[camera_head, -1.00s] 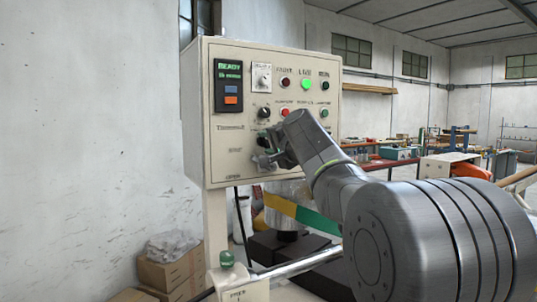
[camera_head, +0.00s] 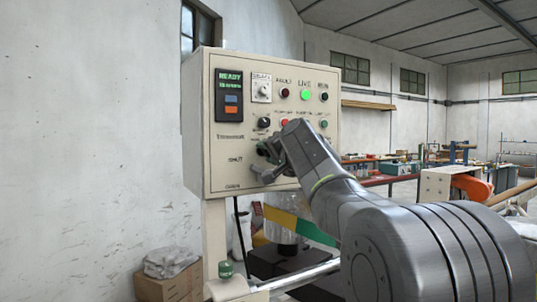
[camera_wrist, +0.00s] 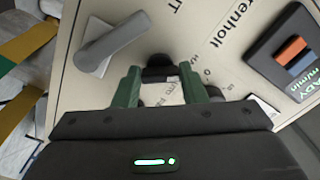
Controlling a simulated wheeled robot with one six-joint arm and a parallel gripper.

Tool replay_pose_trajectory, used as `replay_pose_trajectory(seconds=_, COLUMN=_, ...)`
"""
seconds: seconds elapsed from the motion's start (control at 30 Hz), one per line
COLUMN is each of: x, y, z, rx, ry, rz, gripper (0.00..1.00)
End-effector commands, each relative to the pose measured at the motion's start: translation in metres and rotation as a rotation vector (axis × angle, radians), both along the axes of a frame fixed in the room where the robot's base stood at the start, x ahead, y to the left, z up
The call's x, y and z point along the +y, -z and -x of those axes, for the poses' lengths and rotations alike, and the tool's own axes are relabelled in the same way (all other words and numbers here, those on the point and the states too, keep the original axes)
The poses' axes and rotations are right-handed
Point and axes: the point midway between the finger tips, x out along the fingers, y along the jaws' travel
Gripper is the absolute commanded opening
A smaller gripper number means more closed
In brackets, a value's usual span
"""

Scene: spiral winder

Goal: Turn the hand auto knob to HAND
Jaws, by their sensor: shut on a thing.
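The cream control panel (camera_head: 225,165) stands upright in front of me. In the wrist view a black knob (camera_wrist: 158,71) on the panel face sits between the green fingertips of my gripper (camera_wrist: 160,78). The fingers are shut on this knob, one on each side. The head view shows my gripper (camera_head: 267,150) at the lower middle of the panel, its wrist hiding part of the knob area. The knob's position markings are mostly hidden or too small to read.
A grey lever handle (camera_wrist: 115,44) projects from the panel close beside my fingers. Another black knob (camera_head: 264,122) sits just above my gripper. A display (camera_head: 229,93), a lit green lamp (camera_head: 305,95) and several buttons are higher up.

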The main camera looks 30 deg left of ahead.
Motion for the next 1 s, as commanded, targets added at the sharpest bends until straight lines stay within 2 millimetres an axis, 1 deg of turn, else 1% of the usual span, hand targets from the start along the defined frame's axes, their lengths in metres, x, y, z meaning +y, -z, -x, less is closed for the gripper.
replay_pose_trajectory(seconds=0.03, x=0.0, y=0.001, z=0.0, rx=0.0, ry=0.0, rz=0.003, gripper=0.42)
replay_pose_trajectory(seconds=0.1, x=0.0, y=0.001, z=0.0, rx=0.0, ry=0.0, rz=0.003, gripper=0.56)
replay_pose_trajectory(seconds=0.13, x=0.0, y=0.001, z=0.0, rx=0.0, ry=0.0, rz=0.002, gripper=0.6)
replay_pose_trajectory(seconds=0.43, x=-0.001, y=0.0, z=0.001, rx=0.0, ry=0.0, rz=0.0, gripper=0.6)
replay_pose_trajectory(seconds=0.57, x=-0.01, y=0.001, z=0.005, rx=-0.001, ry=0.0, rz=-0.001, gripper=0.6)
replay_pose_trajectory(seconds=0.67, x=-0.025, y=0.001, z=0.012, rx=-0.001, ry=0.002, rz=-0.002, gripper=0.6)
replay_pose_trajectory(seconds=1.0, x=-0.091, y=0.002, z=0.046, rx=-0.001, ry=0.003, rz=0.0, gripper=0.6)
